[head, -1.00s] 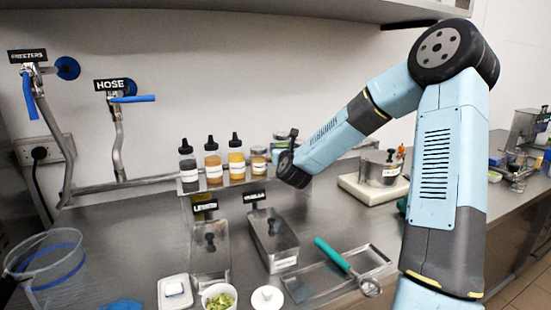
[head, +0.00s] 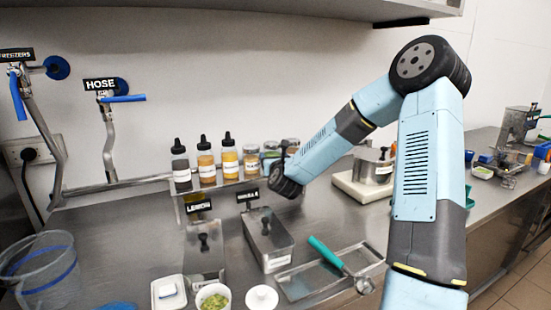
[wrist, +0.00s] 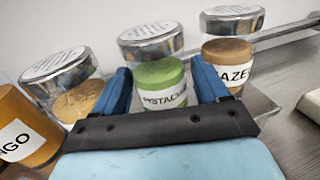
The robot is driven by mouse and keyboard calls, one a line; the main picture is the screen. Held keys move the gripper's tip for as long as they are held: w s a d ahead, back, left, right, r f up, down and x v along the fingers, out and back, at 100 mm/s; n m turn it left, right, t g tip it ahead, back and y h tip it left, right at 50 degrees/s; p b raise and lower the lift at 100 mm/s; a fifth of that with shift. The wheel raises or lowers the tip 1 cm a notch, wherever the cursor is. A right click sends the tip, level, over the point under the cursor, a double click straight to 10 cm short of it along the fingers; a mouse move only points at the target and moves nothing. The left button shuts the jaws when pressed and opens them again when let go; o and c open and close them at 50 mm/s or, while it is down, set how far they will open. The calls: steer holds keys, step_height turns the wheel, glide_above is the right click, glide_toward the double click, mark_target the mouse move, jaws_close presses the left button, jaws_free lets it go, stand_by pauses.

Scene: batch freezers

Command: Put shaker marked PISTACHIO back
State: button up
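The shaker marked PISTACHIO (wrist: 162,86) has a green fill, a white label and a silver lid. In the wrist view it stands in a row between two other shakers. My gripper (wrist: 163,80) has its two blue fingers on either side of its body; whether they press on it or leave a small gap I cannot tell. In the head view my gripper (head: 281,160) is at the right part of the shelf row, and its wrist partly hides the shakers there.
A shaker with AZE on its label (wrist: 227,62) stands right of it, a tan-filled shaker (wrist: 75,100) left, then an orange bottle (wrist: 22,128). Several squeeze bottles (head: 205,165) share the shelf. Lidded metal tubs (head: 268,243) stand in front; a white scale (head: 362,190) is to the right.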

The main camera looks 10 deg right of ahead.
steer(key=shift+r, duration=0.1)
steer(key=s+a+n+g+y, duration=0.1)
steer(key=s+a+n+g, duration=0.2)
steer(key=s+n, duration=0.6)
steer(key=s+a+n+g+y, duration=0.1)
steer(key=s+a+n+g, duration=0.15)
steer(key=s+n, duration=0.75)
steer(key=s+d+r+n+g, duration=0.2)
steer(key=s+n, duration=0.4)
steer(key=s, duration=0.3)
steer(key=s+d+r+n+g, duration=0.2)
steer(key=s+r+n, duration=0.3)
steer(key=s, duration=0.4)
steer(key=s+d+r+n+g, duration=0.3)
steer(key=s+n, duration=0.3)
steer(key=s, duration=0.4)
steer(key=shift+r+n+h, duration=0.25)
steer(key=shift+n+h, duration=0.15)
